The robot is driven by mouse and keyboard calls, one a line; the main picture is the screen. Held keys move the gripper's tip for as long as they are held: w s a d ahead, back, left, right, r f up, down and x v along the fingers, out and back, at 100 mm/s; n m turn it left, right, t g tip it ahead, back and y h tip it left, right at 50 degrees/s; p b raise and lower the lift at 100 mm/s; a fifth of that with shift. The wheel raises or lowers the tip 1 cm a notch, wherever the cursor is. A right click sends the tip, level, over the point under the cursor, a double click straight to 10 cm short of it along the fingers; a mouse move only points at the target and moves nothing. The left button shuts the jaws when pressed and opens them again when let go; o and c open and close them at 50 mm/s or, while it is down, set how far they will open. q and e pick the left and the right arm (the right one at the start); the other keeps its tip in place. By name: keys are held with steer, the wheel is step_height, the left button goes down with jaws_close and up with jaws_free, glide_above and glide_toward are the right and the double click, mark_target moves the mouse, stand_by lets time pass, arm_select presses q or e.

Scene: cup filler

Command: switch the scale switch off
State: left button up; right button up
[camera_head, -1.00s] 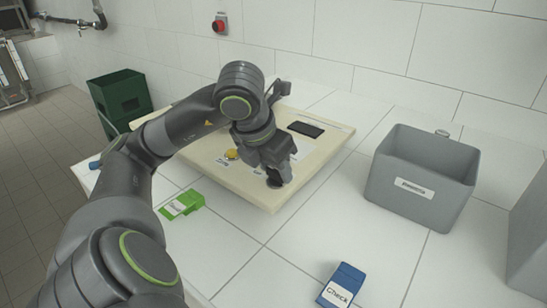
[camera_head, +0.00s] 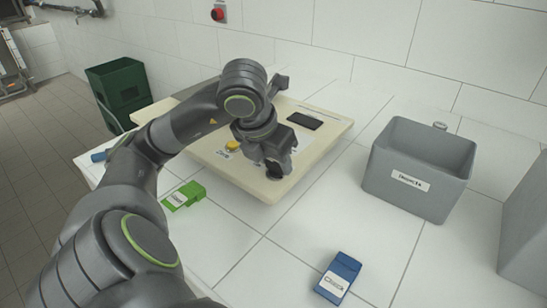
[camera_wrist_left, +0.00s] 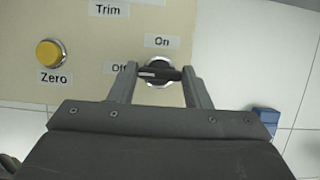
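The scale switch (camera_wrist_left: 160,72) is a black knob with a bar handle on a round metallic base, seen in the left wrist view. Its bar lies about level, with a pale mark at its left end towards the "Off" label (camera_wrist_left: 121,67). The "On" label (camera_wrist_left: 162,41) is above it. My left gripper (camera_wrist_left: 159,70) has its two fingers apart, one at each end of the bar; I cannot tell if they touch it. In the head view my left gripper (camera_head: 276,168) is low over the scale panel's front right corner and hides the switch. My right gripper is not in view.
The cream panel (camera_head: 225,172) also carries a yellow Zero button (camera_wrist_left: 51,53) and a black display (camera_head: 302,120). A green box (camera_head: 184,195), a blue box (camera_head: 339,277) and a grey bin (camera_head: 420,170) stand around it. White tiles between them are clear.

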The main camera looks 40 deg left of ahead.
arm_select(q)
steer(key=o, duration=0.4)
steer(key=shift+o, duration=0.2)
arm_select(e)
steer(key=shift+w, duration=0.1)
arm_select(q)
steer(key=shift+s+r, duration=0.1)
steer(key=shift+r, duration=0.4)
steer(key=p+v, duration=0.3)
steer(key=v, duration=1.3)
steer(key=shift+r, duration=0.2)
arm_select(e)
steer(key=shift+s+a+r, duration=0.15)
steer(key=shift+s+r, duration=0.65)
arm_select(q)
steer(key=shift+s, duration=0.1)
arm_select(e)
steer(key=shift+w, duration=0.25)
